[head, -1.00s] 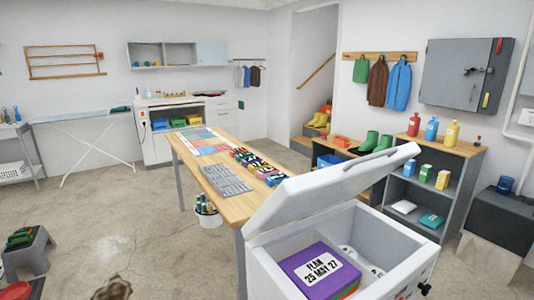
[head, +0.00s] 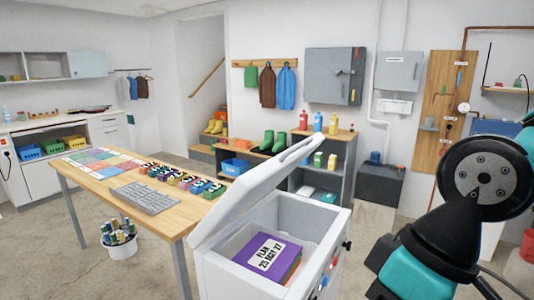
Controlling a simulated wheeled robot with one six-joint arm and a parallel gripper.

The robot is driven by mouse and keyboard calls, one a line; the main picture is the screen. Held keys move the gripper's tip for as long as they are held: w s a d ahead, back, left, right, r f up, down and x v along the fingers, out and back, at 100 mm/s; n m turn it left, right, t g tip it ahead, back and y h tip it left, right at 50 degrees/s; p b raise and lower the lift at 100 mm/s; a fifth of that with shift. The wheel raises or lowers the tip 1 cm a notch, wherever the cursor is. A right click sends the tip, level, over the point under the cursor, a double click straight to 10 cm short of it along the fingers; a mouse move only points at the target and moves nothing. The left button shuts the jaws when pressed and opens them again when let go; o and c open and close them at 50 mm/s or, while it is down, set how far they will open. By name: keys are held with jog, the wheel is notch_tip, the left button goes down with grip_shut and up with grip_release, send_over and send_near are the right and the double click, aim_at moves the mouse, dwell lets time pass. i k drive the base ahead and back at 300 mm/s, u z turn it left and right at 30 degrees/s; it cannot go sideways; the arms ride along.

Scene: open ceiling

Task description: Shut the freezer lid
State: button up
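The white chest freezer (head: 228,274) stands in the lower middle of the head view. Its lid (head: 262,185) is open, hinged on the left side and tilted up over the opening. Inside lies a purple box (head: 270,258) with a white label, with other coloured edges under it. My arm shows at the right, black and teal, to the right of the freezer and apart from it. My gripper cannot be seen.
Bare floor shows at the lower left.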

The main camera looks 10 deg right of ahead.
aim_at(249, 189)
jog(key=u, duration=0.25)
jog(key=i, duration=1.1)
